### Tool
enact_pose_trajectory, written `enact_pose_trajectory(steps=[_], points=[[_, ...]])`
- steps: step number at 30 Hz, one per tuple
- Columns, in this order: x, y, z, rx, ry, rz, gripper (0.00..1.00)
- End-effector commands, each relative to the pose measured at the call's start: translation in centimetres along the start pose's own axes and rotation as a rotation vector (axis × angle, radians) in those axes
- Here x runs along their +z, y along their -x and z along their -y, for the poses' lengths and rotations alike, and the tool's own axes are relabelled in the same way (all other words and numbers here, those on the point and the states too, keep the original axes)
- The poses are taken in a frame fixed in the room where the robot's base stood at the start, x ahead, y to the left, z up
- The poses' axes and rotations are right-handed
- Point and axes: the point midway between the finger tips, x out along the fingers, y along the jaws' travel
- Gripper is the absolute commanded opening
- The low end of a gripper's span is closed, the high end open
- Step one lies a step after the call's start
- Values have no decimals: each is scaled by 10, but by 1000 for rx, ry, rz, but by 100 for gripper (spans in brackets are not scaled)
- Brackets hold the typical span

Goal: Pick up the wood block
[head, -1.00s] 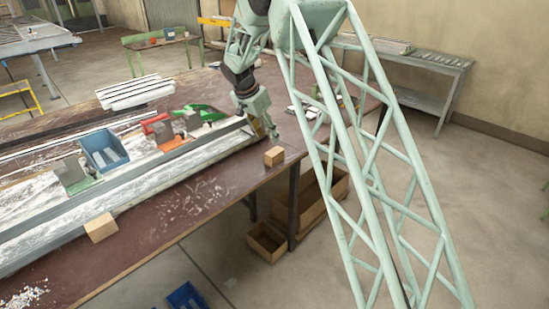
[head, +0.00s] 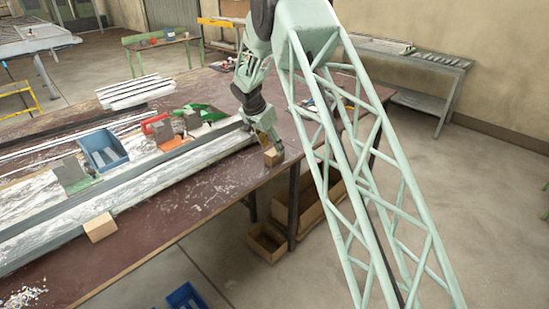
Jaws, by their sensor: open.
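A small wood block (head: 272,159) sits on the brown bench near its right front edge. My gripper (head: 272,147) is directly over it, pointing down and open. Its fingertips are at the block's top and hide part of it. I cannot tell whether they touch it. A second wood block (head: 100,227) lies further left along the bench's front edge, against the long metal profile, away from my gripper.
A long metal profile (head: 150,185) runs along the bench (head: 185,205). A blue bin (head: 103,150), an orange-red clamp and a green clamp stand behind it. Wooden crates (head: 268,243) are on the floor below the bench's right end.

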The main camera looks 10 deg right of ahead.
Motion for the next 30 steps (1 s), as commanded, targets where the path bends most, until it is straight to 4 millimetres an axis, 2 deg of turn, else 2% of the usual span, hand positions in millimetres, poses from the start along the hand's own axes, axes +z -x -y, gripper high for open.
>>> enact_pose_trajectory(steps=[13,24,30], points=[[0,-4,0,0,0,0,44],[2,-40,0,0,1,0,44],[1,-50,0,-1,1,-1,44]])
